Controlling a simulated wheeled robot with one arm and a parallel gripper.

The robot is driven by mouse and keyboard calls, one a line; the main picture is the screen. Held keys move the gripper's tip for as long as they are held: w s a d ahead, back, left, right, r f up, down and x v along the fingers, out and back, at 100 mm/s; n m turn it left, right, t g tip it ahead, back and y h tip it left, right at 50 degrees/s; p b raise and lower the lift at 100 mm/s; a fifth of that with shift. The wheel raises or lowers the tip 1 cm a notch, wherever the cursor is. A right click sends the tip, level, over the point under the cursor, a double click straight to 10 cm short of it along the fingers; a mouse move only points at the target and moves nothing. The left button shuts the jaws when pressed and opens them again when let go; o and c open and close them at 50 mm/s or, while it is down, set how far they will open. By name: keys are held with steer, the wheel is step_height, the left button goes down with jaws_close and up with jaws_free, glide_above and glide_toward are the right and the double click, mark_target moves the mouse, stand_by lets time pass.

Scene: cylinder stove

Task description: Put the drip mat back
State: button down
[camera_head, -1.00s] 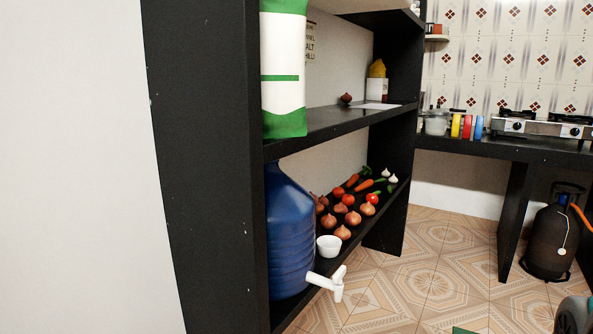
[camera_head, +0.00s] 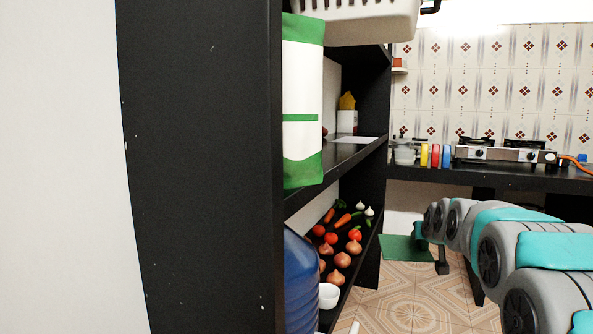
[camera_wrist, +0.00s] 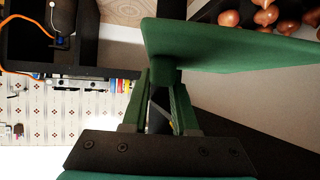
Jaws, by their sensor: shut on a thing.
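The drip mat is a flat green sheet (camera_head: 402,248), seen in the head view in front of the shelf's lower right, above the tiled floor. In the wrist view the mat (camera_wrist: 230,42) spreads across the upper middle and right. My gripper (camera_head: 436,252) is shut on the mat's near edge. In the wrist view its fingers (camera_wrist: 164,78) close on a green part at the mat's edge. The blue water bottle (camera_head: 300,280) stands on the lower shelf at the near end. Only the tip of its white tap (camera_head: 353,327) shows at the bottom.
The black shelf (camera_head: 335,165) holds onions, carrots, tomatoes and a white bowl (camera_head: 328,295) on its lower board. A green and white bag (camera_head: 303,130) stands above. A stove (camera_head: 505,150) sits on the back counter. Patterned floor (camera_head: 405,300) lies open below the mat.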

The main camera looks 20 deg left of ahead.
steer(key=s+a+r+n+y, duration=0.1)
steer(key=s+a+r, duration=0.1)
steer(key=r, duration=0.6)
steer(key=s+a+r+n+y, duration=0.1)
steer(key=a+r+n+y, duration=0.1)
steer(key=r, duration=0.6)
steer(key=s+a+r+n+g+y, duration=0.2)
steer(key=s+r+n+g+y, duration=0.1)
steer(key=s+r, duration=0.95)
steer(key=p, duration=0.2)
glide_above(312, 166)
steer(key=shift+w+d+f, duration=0.15)
steer(key=shift+f, duration=0.65)
steer(key=shift+f+b, duration=0.45)
steer(key=shift+b, duration=0.15)
steer(key=shift+f, duration=0.1)
steer(key=shift+f+b, duration=1)
steer(key=shift+f, duration=0.5)
steer(key=shift+a+f, duration=0.2)
steer(key=shift+f, duration=0.15)
